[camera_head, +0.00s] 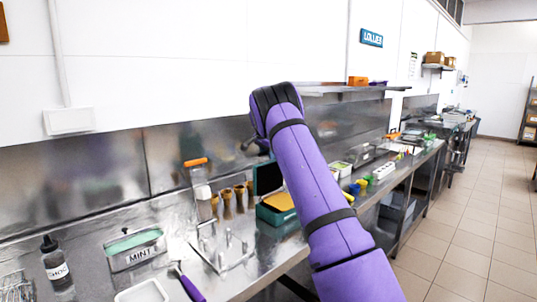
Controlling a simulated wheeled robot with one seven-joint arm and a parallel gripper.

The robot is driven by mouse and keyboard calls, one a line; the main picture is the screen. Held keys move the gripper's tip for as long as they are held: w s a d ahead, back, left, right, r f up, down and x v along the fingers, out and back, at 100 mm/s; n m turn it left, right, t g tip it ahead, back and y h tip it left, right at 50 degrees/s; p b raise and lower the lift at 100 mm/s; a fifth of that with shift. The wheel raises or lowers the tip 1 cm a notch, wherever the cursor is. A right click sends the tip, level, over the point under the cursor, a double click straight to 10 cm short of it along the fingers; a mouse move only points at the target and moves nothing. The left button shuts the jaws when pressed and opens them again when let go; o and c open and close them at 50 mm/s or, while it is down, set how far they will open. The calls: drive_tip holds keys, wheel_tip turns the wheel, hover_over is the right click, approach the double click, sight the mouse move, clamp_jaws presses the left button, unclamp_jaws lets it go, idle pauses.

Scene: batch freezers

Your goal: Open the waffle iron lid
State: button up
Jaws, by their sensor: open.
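A teal box-like appliance, which looks like the waffle iron (268,214), stands on the steel counter just left of my purple arm. A golden-brown plate shows in its base. Its teal lid (267,177) stands raised at the back, roughly upright. My arm covers the right side of the iron, so any handle there is hidden. My gripper (250,147) shows only in part as a dark shape beyond the arm, above and a little left of the lid. It is open, and I see nothing held in it. I cannot tell whether it touches the lid.
Brown cones (227,203) stand left of the iron, by a metal rack (220,250). A tub marked MINT (135,250), a dark bottle (56,262) and a purple-handled scoop (188,284) are at the front left. A wall shelf (345,90) hangs behind. The tiled floor at right is clear.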

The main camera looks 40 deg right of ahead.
drive_tip(key=v, duration=1)
drive_tip(key=shift+r, duration=0.3)
drive_tip(key=shift+a, duration=0.1)
drive_tip(key=s+a+r+n+t+y, duration=0.15)
drive_tip(key=s+a+r+n, duration=0.35)
drive_tip(key=s+a, duration=0.7)
drive_tip(key=s+a+r+n+t+y, duration=0.15)
drive_tip(key=s+a+r+n, duration=0.25)
drive_tip(key=s+a+r, duration=0.55)
drive_tip(key=s+a+f+n, duration=0.2)
drive_tip(key=s+a+f, duration=0.2)
drive_tip(key=s, duration=0.6)
drive_tip(key=s+a+f+n+y, duration=0.1)
drive_tip(key=s+a+f+n, duration=0.2)
drive_tip(key=s, duration=0.7)
drive_tip(key=s+a+f+n, duration=0.3)
drive_tip(key=s+a+f, duration=0.2)
drive_tip(key=s, duration=0.5)
drive_tip(key=shift+a+f, duration=0.25)
drive_tip(key=shift+a, duration=0.8)
drive_tip(key=shift+d, duration=0.15)
